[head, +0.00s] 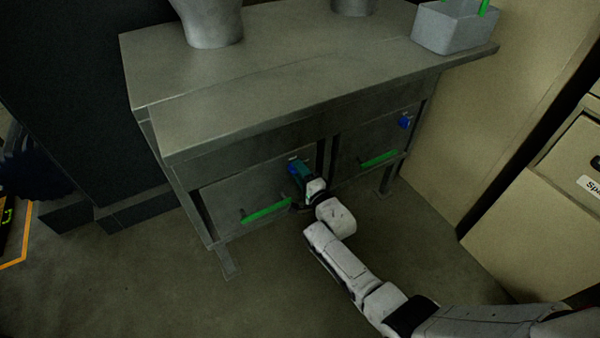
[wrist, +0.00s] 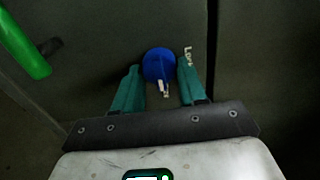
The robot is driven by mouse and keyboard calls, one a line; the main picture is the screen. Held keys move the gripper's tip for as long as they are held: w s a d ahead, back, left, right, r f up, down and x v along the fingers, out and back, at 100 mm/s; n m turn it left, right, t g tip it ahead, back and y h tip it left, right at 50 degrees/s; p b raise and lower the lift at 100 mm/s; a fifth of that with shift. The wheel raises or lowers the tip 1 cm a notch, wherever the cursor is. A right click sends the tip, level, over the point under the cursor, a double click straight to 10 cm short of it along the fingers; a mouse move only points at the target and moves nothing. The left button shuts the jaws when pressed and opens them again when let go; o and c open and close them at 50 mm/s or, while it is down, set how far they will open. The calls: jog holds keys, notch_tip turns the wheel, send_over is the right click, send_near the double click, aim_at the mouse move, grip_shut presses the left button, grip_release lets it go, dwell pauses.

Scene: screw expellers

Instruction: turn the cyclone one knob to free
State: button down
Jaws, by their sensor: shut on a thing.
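A round blue knob (head: 293,169) sits on the left front panel of the grey metal bench. My gripper (head: 302,175) is at this panel with its teal fingers at the knob. In the wrist view the blue knob (wrist: 158,62) lies between the two fingertips of my gripper (wrist: 160,72), which is shut on it. A white pointer mark shows on the knob's lower part. A label that seems to read "Lock" is beside the right finger. A small white label below the knob is too small to read.
A green handle bar (head: 267,212) is below and left of the knob, and it also shows in the wrist view (wrist: 22,45). The right panel has another blue knob (head: 404,122) and green bar (head: 379,159). Beige cabinets (head: 545,200) stand at the right. Floor in front is clear.

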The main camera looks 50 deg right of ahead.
jog(key=shift+d, duration=0.1)
jog(key=c, duration=0.6)
grip_release()
jog(key=shift+c, duration=0.2)
jog(key=p+v, duration=0.4)
jog(key=v, duration=0.6)
jog(key=shift+s, duration=0.35)
